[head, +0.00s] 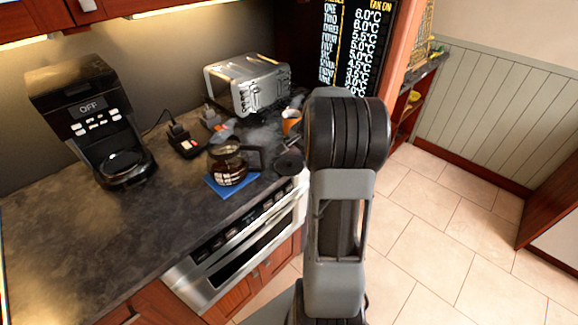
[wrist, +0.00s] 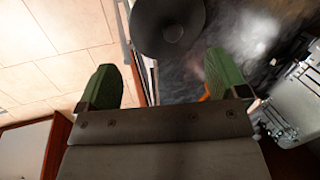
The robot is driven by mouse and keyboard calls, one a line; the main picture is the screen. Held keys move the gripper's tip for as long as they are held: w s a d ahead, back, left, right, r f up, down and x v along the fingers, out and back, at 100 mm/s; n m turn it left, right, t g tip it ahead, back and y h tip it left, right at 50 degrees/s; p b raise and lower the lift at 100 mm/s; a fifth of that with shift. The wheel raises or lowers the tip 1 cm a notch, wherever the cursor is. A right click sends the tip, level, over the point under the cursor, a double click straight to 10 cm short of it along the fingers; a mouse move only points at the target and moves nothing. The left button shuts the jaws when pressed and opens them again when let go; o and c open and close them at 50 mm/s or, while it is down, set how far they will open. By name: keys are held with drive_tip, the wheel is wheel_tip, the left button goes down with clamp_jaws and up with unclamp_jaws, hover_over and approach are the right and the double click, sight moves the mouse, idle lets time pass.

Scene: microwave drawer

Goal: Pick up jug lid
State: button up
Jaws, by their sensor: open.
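The jug lid (head: 289,163) is a dark round disc at the counter's front edge, right of the glass jug (head: 228,167). The jug holds dark liquid and stands on a blue mat (head: 212,186). In the wrist view the lid (wrist: 167,24) shows at the top, with a small knob in its middle. My gripper (wrist: 163,78) is open and empty, its two green fingers spread apart. The lid lies beyond the fingertips, roughly centred across the gap and apart from them. In the head view my arm hides most of the gripper.
A coffee machine (head: 90,115) stands at the left and a silver toaster (head: 247,84) at the back. An orange cup (head: 290,121) is behind the lid, partly hidden. A microwave drawer (head: 240,250) sits under the counter. Tiled floor (head: 440,230) is open at the right.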

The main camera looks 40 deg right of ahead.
sight(292, 167)
drive_tip(key=shift+p+x, duration=0.6)
drive_tip(key=shift+x, duration=2.85)
drive_tip(key=c, duration=0.9)
drive_tip(key=shift+r, duration=0.1)
